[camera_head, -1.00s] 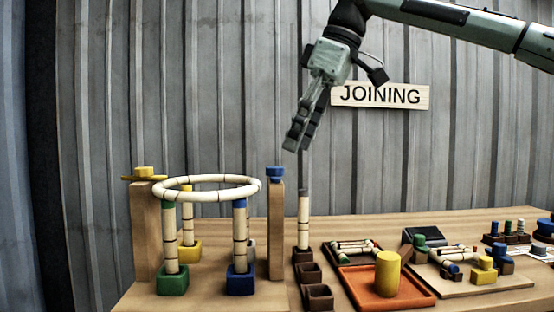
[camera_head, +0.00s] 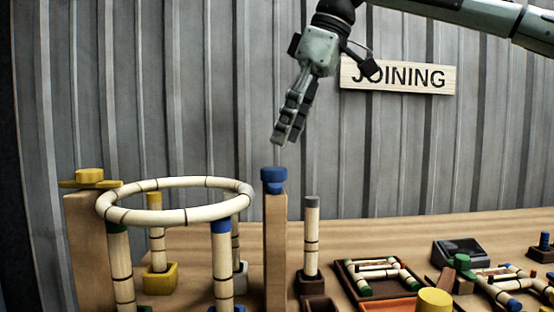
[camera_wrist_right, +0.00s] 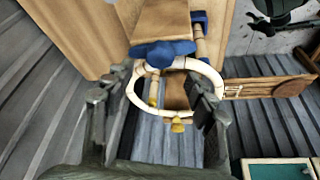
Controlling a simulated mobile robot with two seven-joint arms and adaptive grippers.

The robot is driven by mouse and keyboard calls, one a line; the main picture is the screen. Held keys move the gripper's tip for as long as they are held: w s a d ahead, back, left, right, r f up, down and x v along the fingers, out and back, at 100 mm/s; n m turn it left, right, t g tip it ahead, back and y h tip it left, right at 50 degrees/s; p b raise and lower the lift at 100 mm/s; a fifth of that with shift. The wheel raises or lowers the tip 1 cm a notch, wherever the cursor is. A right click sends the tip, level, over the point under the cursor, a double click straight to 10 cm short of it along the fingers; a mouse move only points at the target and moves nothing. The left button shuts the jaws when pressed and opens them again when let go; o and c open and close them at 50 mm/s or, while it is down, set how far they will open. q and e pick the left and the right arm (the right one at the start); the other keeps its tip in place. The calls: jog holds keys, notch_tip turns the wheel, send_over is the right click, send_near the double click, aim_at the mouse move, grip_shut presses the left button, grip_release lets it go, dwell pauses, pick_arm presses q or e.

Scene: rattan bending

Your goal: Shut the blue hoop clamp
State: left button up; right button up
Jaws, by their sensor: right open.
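The blue hoop clamp (camera_head: 273,180) sits on top of the right wooden post (camera_head: 275,245), to the right of the pale rattan hoop (camera_head: 175,216). My right gripper (camera_head: 283,141) hangs just above the clamp, pointing down, apart from it. In the right wrist view, the gripper (camera_wrist_right: 158,80) is open and empty, with the blue clamp (camera_wrist_right: 163,53) ahead, just beyond the fingertips. The hoop also shows there (camera_wrist_right: 137,103). Whether the clamp's bar lies across the hoop cannot be told. My left gripper is not seen.
A yellow clamp (camera_head: 90,177) tops the left wooden post (camera_head: 88,240). Rattan uprights (camera_head: 223,265) stand under the hoop. A grey-topped rattan pole (camera_head: 312,235) stands right of the blue clamp's post. Trays of parts (camera_head: 345,275) lie farther right.

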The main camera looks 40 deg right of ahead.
aim_at(274, 168)
jog(key=x, duration=0.6)
